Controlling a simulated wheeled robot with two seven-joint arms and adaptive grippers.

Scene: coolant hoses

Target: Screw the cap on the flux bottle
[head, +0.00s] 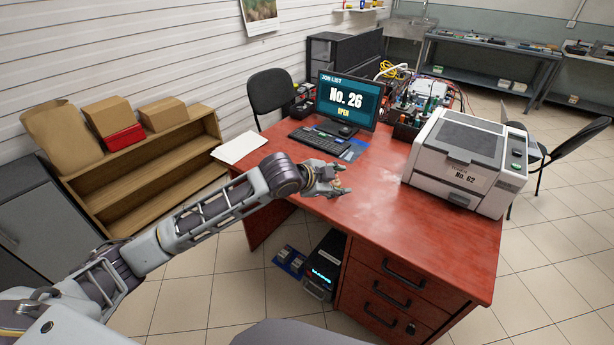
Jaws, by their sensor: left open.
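My left gripper (341,180) is open and empty. It is above the front left part of the red desk (405,225). My left arm reaches in from the lower left. I cannot make out a flux bottle or its cap anywhere in this view; a cluster of small items at the back of the desk is too small to tell apart. My right gripper is not in view.
A monitor (347,100) and keyboard (318,141) stand at the desk's back left. A white printer-like machine (468,160) stands at its right. Papers (240,147) lie at the left edge. The desk's front middle is clear. A wooden shelf (150,160) stands left.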

